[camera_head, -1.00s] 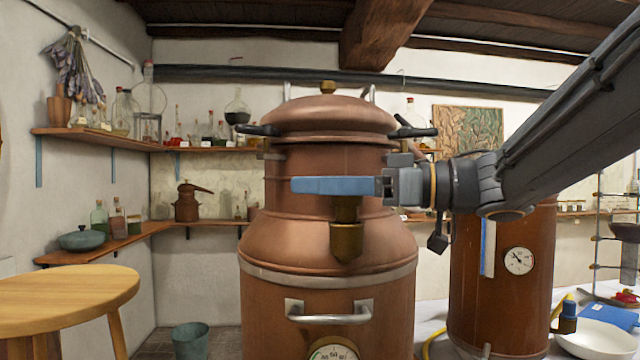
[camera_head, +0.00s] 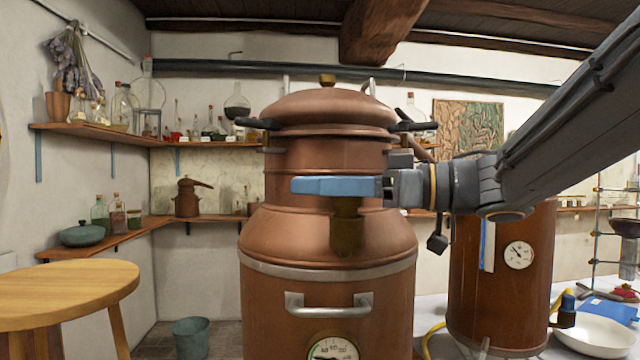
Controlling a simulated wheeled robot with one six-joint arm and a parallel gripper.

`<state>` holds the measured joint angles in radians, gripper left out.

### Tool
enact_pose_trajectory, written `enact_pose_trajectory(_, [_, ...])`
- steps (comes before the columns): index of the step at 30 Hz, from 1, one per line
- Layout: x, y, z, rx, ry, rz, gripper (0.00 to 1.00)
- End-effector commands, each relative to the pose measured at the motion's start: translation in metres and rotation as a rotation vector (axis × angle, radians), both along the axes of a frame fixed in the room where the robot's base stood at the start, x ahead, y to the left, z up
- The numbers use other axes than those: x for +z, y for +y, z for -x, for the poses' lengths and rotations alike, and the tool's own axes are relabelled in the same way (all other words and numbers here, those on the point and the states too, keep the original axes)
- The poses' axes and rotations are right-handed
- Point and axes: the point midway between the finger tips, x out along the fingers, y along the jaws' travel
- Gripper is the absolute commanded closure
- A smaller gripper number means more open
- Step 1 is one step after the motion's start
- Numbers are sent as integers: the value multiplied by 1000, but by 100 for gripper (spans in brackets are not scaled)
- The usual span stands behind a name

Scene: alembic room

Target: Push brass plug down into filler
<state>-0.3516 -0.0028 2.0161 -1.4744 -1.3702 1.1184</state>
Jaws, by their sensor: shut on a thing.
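My gripper (camera_head: 325,186), with blue fingers seen from the side, reaches in from the right in front of the copper still's neck. It is shut on the brass plug (camera_head: 347,228), which hangs upright beneath the fingers. The plug looks dark and shaded against the still's sloping copper shoulder. The plug's top is hidden by the fingers. I cannot make out the filler opening as a separate part, and cannot tell whether the plug's lower end touches anything.
The large copper still (camera_head: 330,290) has a front handle (camera_head: 328,308) and dial (camera_head: 333,348). A second copper vessel (camera_head: 500,290) stands right, beside a white bowl (camera_head: 597,336). A round wooden table (camera_head: 65,290) is at left. Shelves of glassware line the walls.

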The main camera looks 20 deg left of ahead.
Motion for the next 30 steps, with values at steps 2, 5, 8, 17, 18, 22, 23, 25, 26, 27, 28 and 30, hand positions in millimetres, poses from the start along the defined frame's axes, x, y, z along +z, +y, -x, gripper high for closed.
enact_pose_trajectory(2, [0,0,0,0,0,0,88])
enact_pose_trajectory(5, [0,0,0,0,0,0,88])
enact_pose_trajectory(8, [0,0,0,0,0,0,88])
enact_pose_trajectory(17, [-1,0,0,0,0,0,88])
enact_pose_trajectory(18, [-1,0,0,0,0,0,88])
enact_pose_trajectory(22, [-2,0,0,0,1,0,88])
enact_pose_trajectory(23, [-3,0,0,0,1,0,88])
enact_pose_trajectory(25, [-3,0,0,0,1,0,88])
enact_pose_trajectory(26, [-4,0,0,0,1,0,88])
enact_pose_trajectory(27, [-4,0,0,0,1,0,88])
enact_pose_trajectory(28, [-4,0,0,0,1,0,88])
enact_pose_trajectory(30, [-5,0,0,0,1,0,88])
